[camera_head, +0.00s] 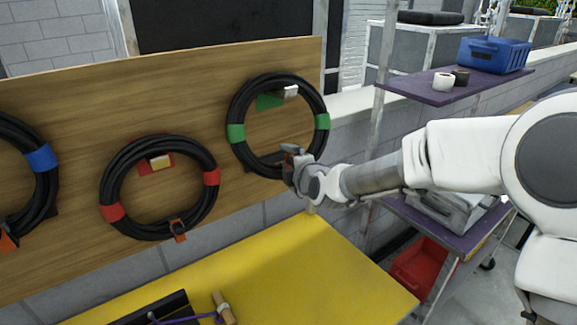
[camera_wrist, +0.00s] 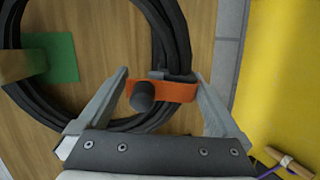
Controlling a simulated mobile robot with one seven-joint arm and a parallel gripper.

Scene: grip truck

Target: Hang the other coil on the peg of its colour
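The black coil with green tape (camera_head: 236,132) is against the wooden board, its ring around the green plate (camera_head: 268,101) and its pale peg (camera_head: 291,91). The plate (camera_wrist: 55,58) and coil (camera_wrist: 172,25) also show in the wrist view. My gripper (camera_head: 292,160) is at the coil's lower edge. In the wrist view its fingers (camera_wrist: 160,88) are apart, on either side of the orange strap (camera_wrist: 178,91) and a dark round knob (camera_wrist: 143,96). Contact cannot be told. The red-taped coil (camera_head: 112,212) surrounds the red plate (camera_head: 146,170) and its peg.
A blue-taped coil (camera_head: 41,157) is at the left of the board (camera_head: 80,90), partly cut off. A yellow tabletop (camera_head: 300,265) lies below, with a wooden-handled item (camera_head: 224,308) at its front. A purple shelf (camera_head: 420,90) with a blue crate (camera_head: 493,55) stands at right.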

